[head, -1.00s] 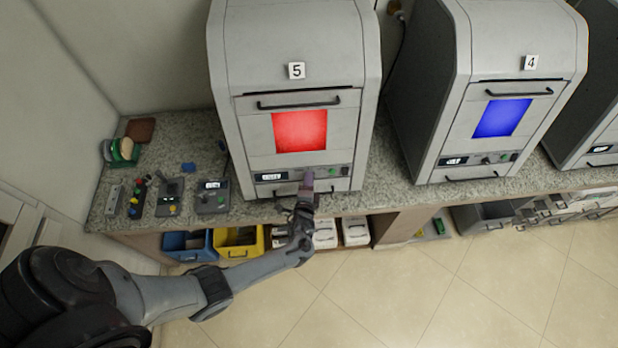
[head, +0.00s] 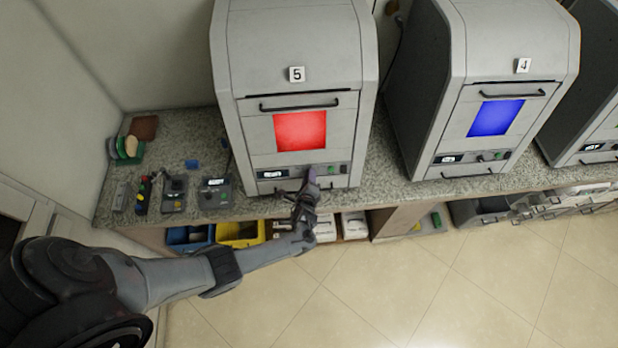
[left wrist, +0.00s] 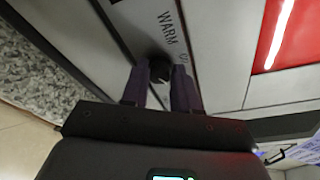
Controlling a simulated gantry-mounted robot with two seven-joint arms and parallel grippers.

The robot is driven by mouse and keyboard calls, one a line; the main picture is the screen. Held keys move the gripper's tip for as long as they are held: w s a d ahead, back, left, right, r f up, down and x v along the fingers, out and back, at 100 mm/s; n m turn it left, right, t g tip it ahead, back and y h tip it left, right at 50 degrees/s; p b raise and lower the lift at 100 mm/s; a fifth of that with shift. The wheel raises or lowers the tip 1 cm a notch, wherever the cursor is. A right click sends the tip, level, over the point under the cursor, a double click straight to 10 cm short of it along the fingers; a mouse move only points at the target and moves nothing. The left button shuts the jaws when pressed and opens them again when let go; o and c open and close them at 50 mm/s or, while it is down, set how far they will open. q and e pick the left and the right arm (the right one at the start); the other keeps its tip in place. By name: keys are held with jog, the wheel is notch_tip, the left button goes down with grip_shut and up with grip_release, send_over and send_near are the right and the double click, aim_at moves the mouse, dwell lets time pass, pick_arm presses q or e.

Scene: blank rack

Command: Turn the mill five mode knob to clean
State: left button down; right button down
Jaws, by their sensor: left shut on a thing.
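Mill five (head: 297,25) is the grey machine with the "5" plate and a lit red window. My left gripper (head: 311,178) is at the control strip under that window, and it hides the mode knob in the head view. In the left wrist view the dark round mode knob (left wrist: 157,66) sits between the fingertips of my left gripper (left wrist: 160,75), which is shut on it. The word WARM (left wrist: 168,28) is printed on the panel beside the knob. The knob's pointer and the CLEAN mark cannot be made out. My right gripper is in neither view.
Mill four (head: 510,40) with a blue window stands to the right. Small control boxes (head: 213,195) lie on the speckled counter (head: 215,150) to the left. Blue and yellow bins (head: 241,234) are below the counter. The floor in front is clear.

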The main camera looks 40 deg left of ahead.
pick_arm(q)
jog(key=shift+s+f, duration=0.1)
jog(key=c, duration=0.9)
grip_release()
jog(key=shift+o, duration=0.2)
jog(key=shift+s+d+r, duration=0.15)
jog(key=shift+d+r, duration=0.05)
jog(key=shift+r, duration=0.05)
jog(key=p+v, duration=0.2)
jog(key=v, duration=0.8)
jog(key=shift+s+f, duration=0.1)
